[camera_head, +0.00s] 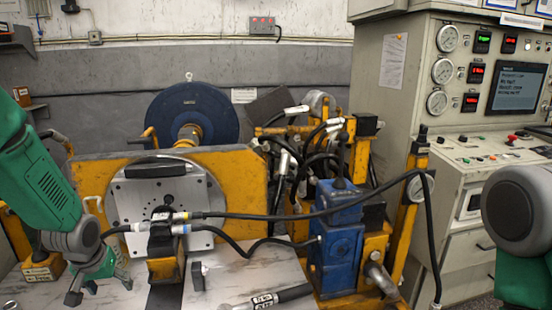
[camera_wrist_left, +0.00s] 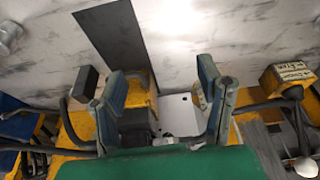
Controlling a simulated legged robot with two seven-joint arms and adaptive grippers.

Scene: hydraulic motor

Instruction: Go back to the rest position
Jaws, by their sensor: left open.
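My left gripper (camera_head: 100,288) hangs at the lower left, in front of the yellow frame, its fingers pointing down over the pale worktop. In the left wrist view, the left gripper (camera_wrist_left: 165,100) has its two fingers wide apart with nothing held between them. The yellow block and part of the metal plate (camera_wrist_left: 178,115) show beyond the fingers. Of my right arm, only a grey joint and a green link show at the right edge; its gripper is out of view.
A yellow frame (camera_head: 232,180) holds a round metal plate (camera_head: 125,205). Black hoses (camera_head: 270,217) run to a blue hydraulic unit (camera_head: 338,240). A small dark block (camera_head: 198,277) and a black-handled tool (camera_head: 280,296) lie on the worktop (camera_head: 225,275). A control cabinet (camera_head: 415,60) stands right.

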